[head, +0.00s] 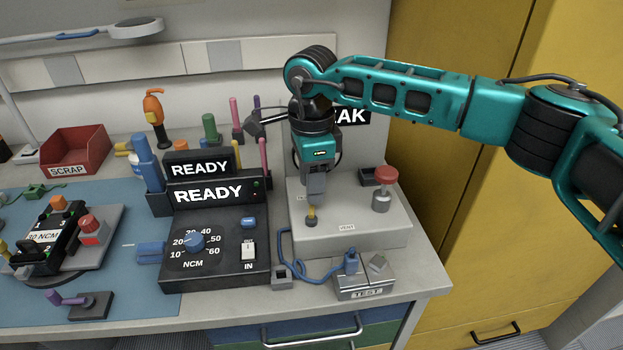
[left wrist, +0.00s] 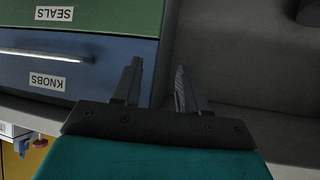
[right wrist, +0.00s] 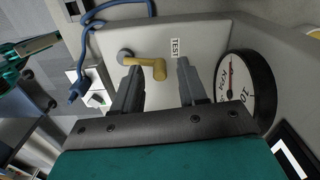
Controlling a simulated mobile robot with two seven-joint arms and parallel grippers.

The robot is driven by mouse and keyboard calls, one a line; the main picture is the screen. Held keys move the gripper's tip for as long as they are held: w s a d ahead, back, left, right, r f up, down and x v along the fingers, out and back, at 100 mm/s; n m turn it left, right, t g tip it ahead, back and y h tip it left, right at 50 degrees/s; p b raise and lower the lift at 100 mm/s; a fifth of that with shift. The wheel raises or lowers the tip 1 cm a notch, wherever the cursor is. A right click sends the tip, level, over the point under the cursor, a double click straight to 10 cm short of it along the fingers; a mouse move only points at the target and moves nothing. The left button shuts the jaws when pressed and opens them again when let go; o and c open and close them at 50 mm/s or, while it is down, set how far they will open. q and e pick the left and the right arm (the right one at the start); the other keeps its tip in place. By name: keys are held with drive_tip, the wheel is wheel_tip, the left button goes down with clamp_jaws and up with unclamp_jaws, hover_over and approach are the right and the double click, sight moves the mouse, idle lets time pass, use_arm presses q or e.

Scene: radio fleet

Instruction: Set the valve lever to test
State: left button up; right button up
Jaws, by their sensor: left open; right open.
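The valve lever (right wrist: 148,65) is yellow with a round grey pivot at its left end in the right wrist view. It sits on a grey valve box (head: 370,233), which has a VENT label (head: 346,227) at its front. A TEST label (right wrist: 176,47) lies just right of the lever in the right wrist view. My right gripper (right wrist: 158,72) is open, its fingers on either side of the lever's free end; I cannot tell whether they touch it. In the head view it (head: 314,198) comes down from above. My left gripper (left wrist: 155,80) is open and empty, before the drawers.
A red knob (head: 384,174) stands at the box's back right. A dial gauge (right wrist: 245,88) is close by. A black READY unit (head: 215,265) stands to the left. A small box marked TEST (head: 365,287) with a blue cable (head: 300,262) lies in front.

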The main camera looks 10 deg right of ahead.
wheel_tip(320, 180, up, 13)
idle(0.6)
